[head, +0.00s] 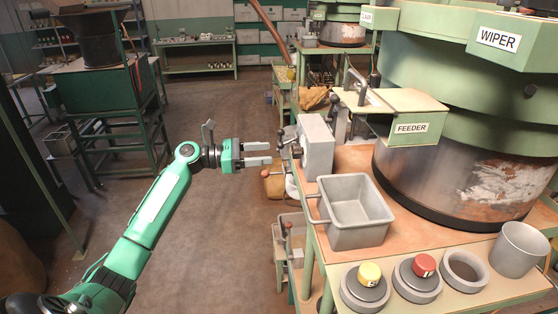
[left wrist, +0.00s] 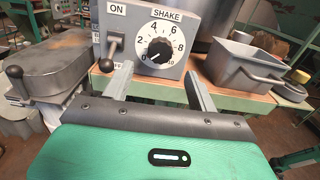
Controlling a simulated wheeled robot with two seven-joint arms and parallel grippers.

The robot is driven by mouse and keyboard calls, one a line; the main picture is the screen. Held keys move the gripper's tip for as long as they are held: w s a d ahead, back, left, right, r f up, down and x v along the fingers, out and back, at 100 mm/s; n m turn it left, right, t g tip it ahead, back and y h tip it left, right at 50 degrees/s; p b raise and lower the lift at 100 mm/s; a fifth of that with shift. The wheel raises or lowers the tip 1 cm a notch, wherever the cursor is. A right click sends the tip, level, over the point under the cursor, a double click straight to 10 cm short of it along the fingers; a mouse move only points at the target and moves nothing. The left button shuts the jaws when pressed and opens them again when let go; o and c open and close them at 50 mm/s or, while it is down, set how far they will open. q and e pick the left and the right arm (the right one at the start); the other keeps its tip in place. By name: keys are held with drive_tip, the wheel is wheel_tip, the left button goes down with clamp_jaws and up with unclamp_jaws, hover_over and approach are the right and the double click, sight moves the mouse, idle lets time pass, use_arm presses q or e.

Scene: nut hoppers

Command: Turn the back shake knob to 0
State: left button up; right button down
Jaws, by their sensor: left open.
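A grey control box (head: 318,145) stands on the bench beside the feeder. In the left wrist view its face (left wrist: 195,12) carries a dial marked SHAKE, with a round black knob (left wrist: 159,49). The knob's white mark points down and left, close to the 0. My left gripper (head: 273,154) is open and empty, its fingers pointing at the box face. In the left wrist view, the fingers (left wrist: 157,78) are on either side below the knob, apart from it. In the head view the knob is small and hard to make out. My right gripper is not in view.
An ON switch lever with a black ball (left wrist: 106,65) is left of the knob. A grey bin (head: 351,235) sits on the bench in front of the box.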

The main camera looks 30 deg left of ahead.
use_arm(q)
drive_tip(key=b+v, duration=0.2)
drive_tip(key=v, duration=0.4)
drive_tip(key=shift+s+a, duration=0.25)
drive_tip(key=shift+a, duration=0.05)
